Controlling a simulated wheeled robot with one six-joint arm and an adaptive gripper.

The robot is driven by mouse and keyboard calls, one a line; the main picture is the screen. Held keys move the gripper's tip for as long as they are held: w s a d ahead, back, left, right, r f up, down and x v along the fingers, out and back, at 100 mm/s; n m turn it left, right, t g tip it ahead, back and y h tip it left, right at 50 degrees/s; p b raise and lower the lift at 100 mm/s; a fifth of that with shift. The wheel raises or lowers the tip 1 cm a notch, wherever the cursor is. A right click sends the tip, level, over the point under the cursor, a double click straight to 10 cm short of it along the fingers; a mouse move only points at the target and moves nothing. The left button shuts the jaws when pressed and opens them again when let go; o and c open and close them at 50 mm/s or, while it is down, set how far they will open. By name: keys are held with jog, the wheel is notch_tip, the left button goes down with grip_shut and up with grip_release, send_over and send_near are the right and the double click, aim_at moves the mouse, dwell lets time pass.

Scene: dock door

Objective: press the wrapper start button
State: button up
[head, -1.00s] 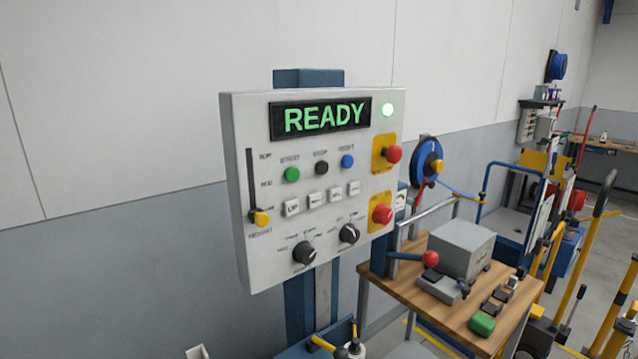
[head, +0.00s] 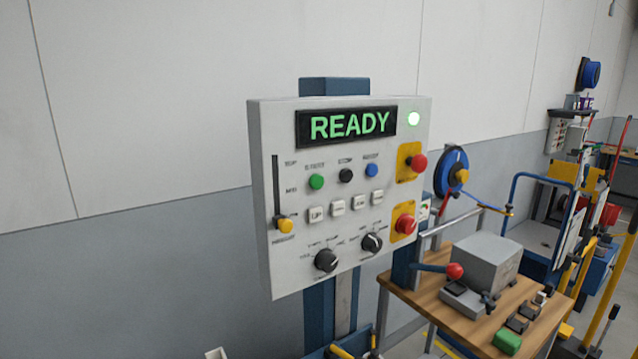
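The wrapper control panel (head: 268,200) is a light grey box on a blue post, facing me at a slight angle. Nothing covers the start button. My gripper is not in view.
A wooden workbench (head: 420,297) with a grey box stands at right.

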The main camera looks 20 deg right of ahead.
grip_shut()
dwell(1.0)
